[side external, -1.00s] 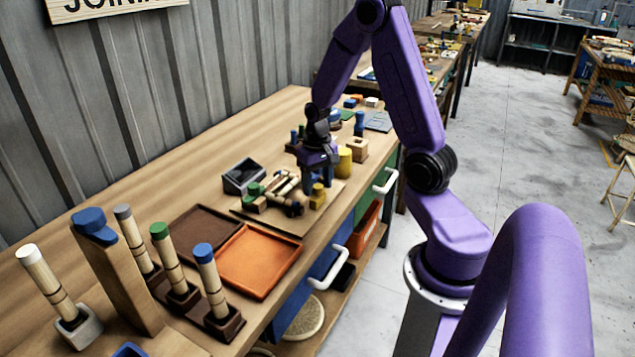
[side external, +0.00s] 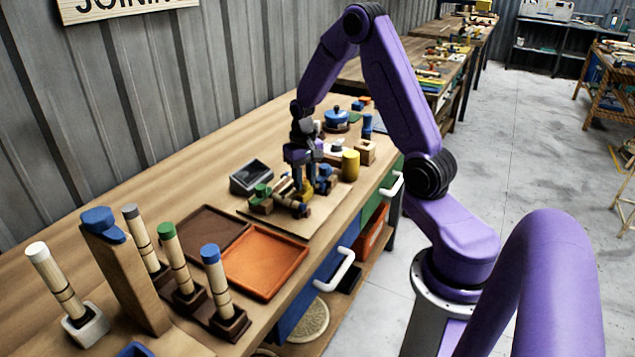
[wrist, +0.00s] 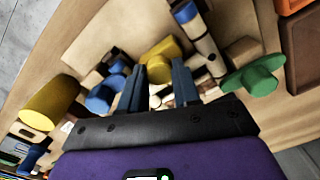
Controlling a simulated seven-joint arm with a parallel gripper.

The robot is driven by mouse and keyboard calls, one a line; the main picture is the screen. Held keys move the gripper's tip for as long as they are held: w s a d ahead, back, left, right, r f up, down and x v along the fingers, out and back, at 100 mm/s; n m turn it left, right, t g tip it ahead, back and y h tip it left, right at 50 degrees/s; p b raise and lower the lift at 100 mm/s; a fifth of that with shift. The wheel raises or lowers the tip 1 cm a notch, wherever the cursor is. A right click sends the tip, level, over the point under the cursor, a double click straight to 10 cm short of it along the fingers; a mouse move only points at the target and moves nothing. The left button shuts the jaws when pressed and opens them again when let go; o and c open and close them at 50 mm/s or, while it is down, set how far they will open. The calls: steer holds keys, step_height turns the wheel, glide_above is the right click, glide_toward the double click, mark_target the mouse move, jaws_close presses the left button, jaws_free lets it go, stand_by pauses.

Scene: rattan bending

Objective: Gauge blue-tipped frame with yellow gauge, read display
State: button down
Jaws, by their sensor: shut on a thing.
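My gripper (side external: 300,165) is low over the cluster of wooden pieces on the bench. In the wrist view its two blue-grey fingers (wrist: 158,85) stand on either side of the yellow gauge (wrist: 160,68), shut on it. The gauge's yellow also shows under my gripper in the side view (side external: 306,193). A jointed wooden piece with a blue tip (wrist: 185,13) and dark bands, part of the frame, lies close beside the gauge. Contact between them is hard to tell. A dark-faced grey box (side external: 251,177), perhaps the display, stands left of my gripper; no reading is legible.
A green-tipped piece (wrist: 253,76) and a blue-capped piece (wrist: 106,97) flank my fingers. A yellow cylinder (side external: 350,165) stands to the right. Orange (side external: 265,260) and brown (side external: 207,233) trays lie nearer the camera, with several upright coloured-tip posts beyond them at front left.

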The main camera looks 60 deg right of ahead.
steer(key=shift+w, duration=0.75)
steer(key=c, duration=0.8)
jaws_free()
steer(key=shift+r, duration=0.15)
step_height(320, 180, up, 17)
steer(key=shift+a, duration=0.1)
